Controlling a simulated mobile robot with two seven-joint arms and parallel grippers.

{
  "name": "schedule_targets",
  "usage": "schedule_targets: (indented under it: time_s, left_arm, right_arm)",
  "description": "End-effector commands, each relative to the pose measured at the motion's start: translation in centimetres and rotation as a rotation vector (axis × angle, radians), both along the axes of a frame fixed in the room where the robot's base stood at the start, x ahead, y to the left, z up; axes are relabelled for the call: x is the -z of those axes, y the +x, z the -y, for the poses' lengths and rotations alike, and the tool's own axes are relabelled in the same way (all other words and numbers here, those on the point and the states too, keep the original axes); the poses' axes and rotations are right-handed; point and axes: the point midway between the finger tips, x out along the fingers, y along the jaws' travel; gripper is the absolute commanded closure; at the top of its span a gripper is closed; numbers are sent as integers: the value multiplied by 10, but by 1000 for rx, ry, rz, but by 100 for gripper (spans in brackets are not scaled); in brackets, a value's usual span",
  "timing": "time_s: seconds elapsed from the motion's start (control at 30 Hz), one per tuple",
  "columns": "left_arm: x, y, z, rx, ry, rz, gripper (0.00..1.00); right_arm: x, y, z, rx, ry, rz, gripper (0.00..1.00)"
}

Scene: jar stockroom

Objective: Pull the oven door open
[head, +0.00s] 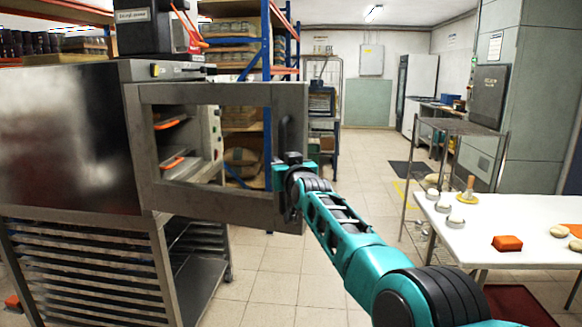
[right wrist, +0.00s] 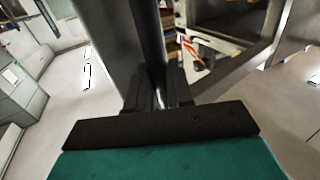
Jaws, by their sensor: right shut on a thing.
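The steel oven (head: 70,130) stands at the left on a rack stand. Its door (head: 205,95), a metal frame with a large window, is open and swung out to the right. Orange-edged items and the oven's inside show through the window. The dark vertical handle (head: 284,130) is near the door's free edge. My right gripper (head: 290,165) is at the handle's lower part. In the right wrist view its fingers (right wrist: 158,96) are shut on the handle bar (right wrist: 152,45), with the door frame (right wrist: 112,45) beside it. My left gripper is out of view.
A white table (head: 510,215) with an orange block (head: 507,243) and several dough pieces stands at the right. A wire rack (head: 455,128) is behind it. Blue-framed shelves (head: 267,60) stand behind the door. The tiled floor between is clear.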

Motion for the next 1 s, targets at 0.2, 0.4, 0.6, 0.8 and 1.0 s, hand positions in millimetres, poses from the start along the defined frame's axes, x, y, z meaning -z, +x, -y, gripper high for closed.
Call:
schedule_targets:
  time_s: [0.2, 0.4, 0.6, 0.8, 1.0]
  left_arm:
    - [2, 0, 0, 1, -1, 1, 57]
    - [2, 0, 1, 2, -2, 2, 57]
    - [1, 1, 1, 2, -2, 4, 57]
    - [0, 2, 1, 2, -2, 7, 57]
    - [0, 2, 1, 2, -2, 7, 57]
  right_arm:
    - [-6, -4, -15, -16, 3, 12, 100]
    - [-6, -5, -18, -20, 2, 11, 100]
    - [-6, -5, -18, -20, 0, 11, 100]
    - [-6, -5, -18, -20, 0, 10, 70]
    - [-4, -5, -18, -20, -1, 8, 57]
